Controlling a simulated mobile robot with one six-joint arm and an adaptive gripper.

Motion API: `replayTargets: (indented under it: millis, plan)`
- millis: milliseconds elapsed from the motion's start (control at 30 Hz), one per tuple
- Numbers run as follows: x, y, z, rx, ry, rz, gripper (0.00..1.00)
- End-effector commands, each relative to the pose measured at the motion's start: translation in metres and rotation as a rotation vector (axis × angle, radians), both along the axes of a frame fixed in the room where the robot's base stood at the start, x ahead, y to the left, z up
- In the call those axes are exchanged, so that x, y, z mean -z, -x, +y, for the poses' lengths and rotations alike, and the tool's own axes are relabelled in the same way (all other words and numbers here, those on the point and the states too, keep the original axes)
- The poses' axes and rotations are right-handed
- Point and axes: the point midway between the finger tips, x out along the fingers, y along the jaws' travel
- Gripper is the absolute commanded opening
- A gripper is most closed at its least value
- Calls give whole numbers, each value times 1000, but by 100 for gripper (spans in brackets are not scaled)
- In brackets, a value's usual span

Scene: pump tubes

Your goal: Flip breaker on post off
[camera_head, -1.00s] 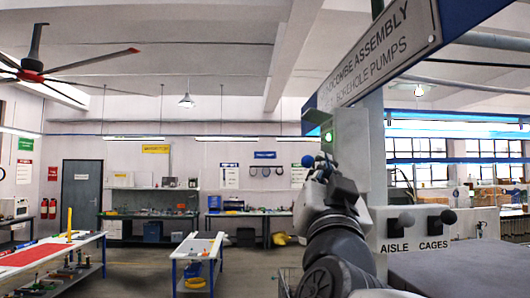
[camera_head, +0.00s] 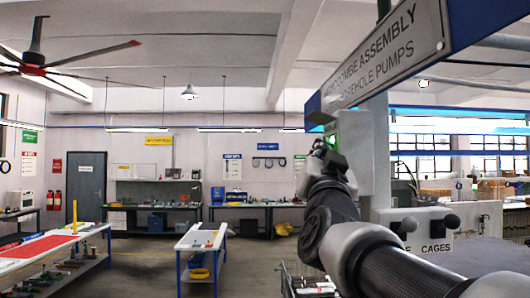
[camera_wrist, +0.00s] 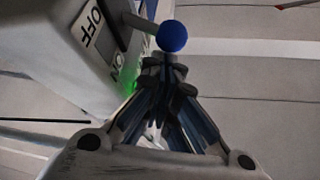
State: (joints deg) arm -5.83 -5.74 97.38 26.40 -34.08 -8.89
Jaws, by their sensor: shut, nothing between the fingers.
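The breaker is a pale grey box (camera_wrist: 50,60) with OFF and ON labels, at the left in the wrist view. It also shows on the post in the head view (camera_head: 354,155). Its lever (camera_wrist: 139,22) ends in a blue ball knob (camera_wrist: 172,36). A green glow (camera_wrist: 130,87) shows at the box's lower edge, and a green light in the head view. My gripper (camera_wrist: 164,64) is shut and empty, its tips just below the knob in the picture; I cannot tell whether they touch. In the head view, my gripper (camera_head: 322,148) hides the knob.
Two dark knobbed levers, one (camera_head: 451,221) above the word CAGES, are on a white panel low on the right. An overhead sign (camera_head: 385,55) reaches out from the post. A wire basket (camera_head: 305,280) stands below my arm. Benches stand left with open floor between them.

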Motion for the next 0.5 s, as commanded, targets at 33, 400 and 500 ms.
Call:
replayTargets:
  millis: [33, 400, 500]
  plan:
    - [0, 0, 0, 0, 0, 0, 0]
    - [4, 0, 2, 1, 55, -1, 0]
    - [4, 0, 3, 2, 68, -1, 0]
